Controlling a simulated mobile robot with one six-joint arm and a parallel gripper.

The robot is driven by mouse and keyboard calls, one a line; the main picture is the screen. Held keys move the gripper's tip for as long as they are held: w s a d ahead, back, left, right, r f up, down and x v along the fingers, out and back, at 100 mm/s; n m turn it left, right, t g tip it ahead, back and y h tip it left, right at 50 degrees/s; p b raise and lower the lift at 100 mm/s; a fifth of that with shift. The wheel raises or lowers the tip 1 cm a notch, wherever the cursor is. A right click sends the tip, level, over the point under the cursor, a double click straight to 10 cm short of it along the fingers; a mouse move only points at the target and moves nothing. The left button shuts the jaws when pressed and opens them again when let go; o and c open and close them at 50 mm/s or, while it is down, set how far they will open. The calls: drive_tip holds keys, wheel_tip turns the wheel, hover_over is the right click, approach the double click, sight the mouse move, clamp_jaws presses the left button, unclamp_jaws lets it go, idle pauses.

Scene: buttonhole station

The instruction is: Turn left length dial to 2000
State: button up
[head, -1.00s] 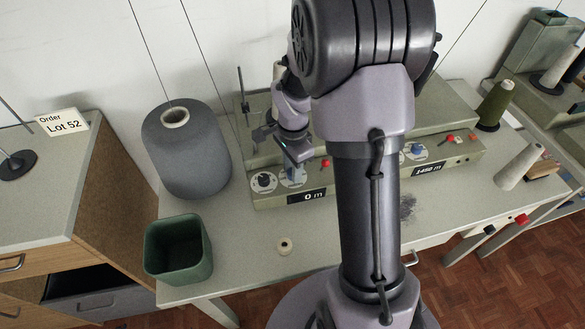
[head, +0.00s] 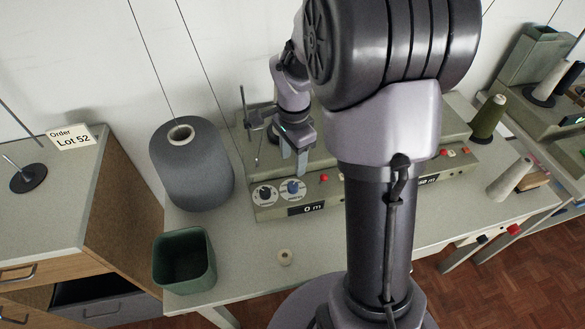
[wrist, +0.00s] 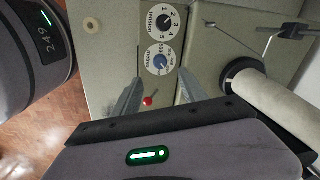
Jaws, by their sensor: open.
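The left length dial (head: 292,188) is a white-faced dial with a blue knob on the sloping front of the green-grey machine. It also shows in the wrist view (wrist: 160,61), its printed scale too small to read surely. The left display (head: 313,209) below it reads "0 m". My gripper (head: 294,164) is open and empty, its fingers just above and behind the blue knob in the head view. In the wrist view my two fingers (wrist: 158,92) are spread apart, short of the dial, with nothing between them.
A black-knobbed tension dial (head: 264,194) is close on the left, and a red knob (head: 323,179) on the right. A large grey cone (head: 190,165) and a green bin (head: 184,262) stand to the left. A small pale ring (head: 285,257) lies on the table in front. My arm hides the middle.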

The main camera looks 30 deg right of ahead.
wheel_tip(320, 180, up, 7)
drive_tip(key=p, duration=0.1)
drive_tip(key=shift+f+p, duration=0.2)
drive_tip(key=shift+p, duration=0.2)
